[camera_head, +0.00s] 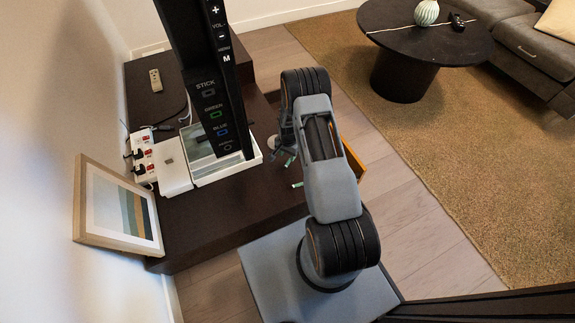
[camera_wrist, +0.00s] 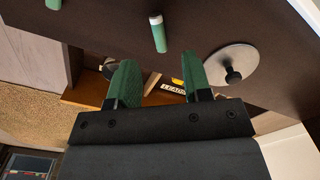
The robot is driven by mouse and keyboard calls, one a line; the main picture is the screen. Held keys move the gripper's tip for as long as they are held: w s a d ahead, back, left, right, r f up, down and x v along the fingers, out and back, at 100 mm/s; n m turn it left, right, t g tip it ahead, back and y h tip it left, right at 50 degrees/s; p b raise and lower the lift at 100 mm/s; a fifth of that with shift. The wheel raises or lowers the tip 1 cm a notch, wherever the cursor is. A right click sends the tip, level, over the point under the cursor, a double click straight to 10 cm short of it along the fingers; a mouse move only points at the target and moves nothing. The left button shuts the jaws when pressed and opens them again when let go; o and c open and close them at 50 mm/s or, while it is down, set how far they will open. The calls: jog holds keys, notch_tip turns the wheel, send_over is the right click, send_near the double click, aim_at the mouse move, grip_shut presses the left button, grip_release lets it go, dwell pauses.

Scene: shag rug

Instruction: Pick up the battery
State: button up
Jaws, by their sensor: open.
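A green battery (camera_wrist: 159,34) with a pale end lies on the dark cabinet top in the wrist view. A second green piece (camera_wrist: 53,4), probably another battery, is cut off by the top edge. In the head view two small green cylinders (camera_head: 297,185) lie on the cabinet beside my arm, too small to tell apart surely. My gripper (camera_wrist: 160,76) is open and empty, its two green fingers apart; the first battery appears beyond the gap between them, not touching them. In the head view my gripper (camera_head: 284,144) is partly hidden by my arm.
A round silver lid (camera_wrist: 231,68) with a black knob lies right of the battery. An open wooden drawer (camera_head: 355,164) holds several items. A white tray (camera_head: 238,169), a power strip (camera_head: 143,157) and a picture frame (camera_head: 118,209) occupy the cabinet's left.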

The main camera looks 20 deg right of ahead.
aim_at(288, 163)
jog(key=shift+f+b, duration=1.3)
jog(key=shift+f, duration=1.45)
jog(key=shift+s, duration=0.1)
grip_shut()
